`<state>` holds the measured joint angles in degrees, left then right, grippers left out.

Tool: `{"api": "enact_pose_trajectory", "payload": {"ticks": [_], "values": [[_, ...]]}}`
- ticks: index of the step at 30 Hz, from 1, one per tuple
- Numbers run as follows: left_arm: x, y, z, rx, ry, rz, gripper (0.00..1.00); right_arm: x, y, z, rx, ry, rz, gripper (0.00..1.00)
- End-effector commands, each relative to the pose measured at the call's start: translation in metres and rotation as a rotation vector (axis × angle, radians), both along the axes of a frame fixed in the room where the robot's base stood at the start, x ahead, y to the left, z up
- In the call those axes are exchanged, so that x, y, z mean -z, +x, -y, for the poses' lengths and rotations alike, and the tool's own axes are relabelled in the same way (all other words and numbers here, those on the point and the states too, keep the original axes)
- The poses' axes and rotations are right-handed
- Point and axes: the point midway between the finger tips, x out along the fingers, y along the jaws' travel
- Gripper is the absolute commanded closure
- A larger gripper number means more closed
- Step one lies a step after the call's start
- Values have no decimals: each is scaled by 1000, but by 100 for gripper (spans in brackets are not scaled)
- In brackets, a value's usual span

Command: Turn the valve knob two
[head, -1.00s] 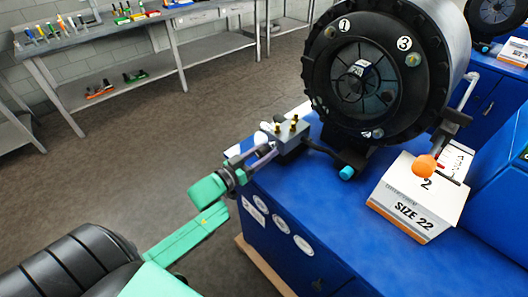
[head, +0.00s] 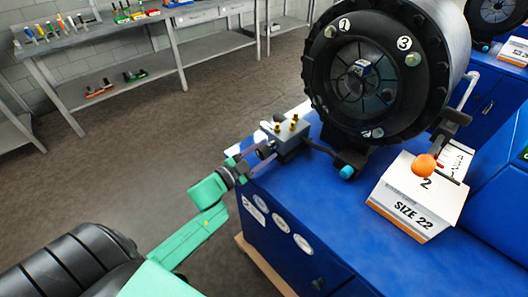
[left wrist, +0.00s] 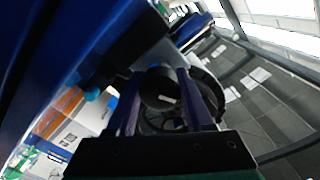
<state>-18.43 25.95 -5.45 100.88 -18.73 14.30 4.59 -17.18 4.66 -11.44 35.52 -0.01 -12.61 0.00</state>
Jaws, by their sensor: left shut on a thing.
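The valve is a small grey block (head: 290,138) with brass fittings on top, at the left front corner of the blue crimper cabinet. My left gripper (head: 262,154) reaches it from the lower left, its fingers on either side of the dark valve knob on the block's near side. In the left wrist view the two purple-grey fingers stand around the round black knob (left wrist: 160,88), and the gripper is shut on it. The fingers partly hide the knob in the head view. My right gripper is not in view.
The big black round crimper head (head: 380,75) stands just behind and right of the valve. A white SIZE 22 box (head: 412,203) and an orange ball handle (head: 425,165) are farther right. A workbench (head: 110,35) with tools stands at the back left; the floor between is clear.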

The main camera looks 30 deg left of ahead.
Motion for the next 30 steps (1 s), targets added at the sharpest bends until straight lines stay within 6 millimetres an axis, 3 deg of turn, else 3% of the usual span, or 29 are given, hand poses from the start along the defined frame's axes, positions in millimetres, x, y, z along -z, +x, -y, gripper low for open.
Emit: {"api": "enact_pose_trajectory", "payload": {"ticks": [15,30], "values": [[1,0,0,0,360,125,100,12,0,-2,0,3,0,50],[1,0,0,1,440,153,100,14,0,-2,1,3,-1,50]]}}
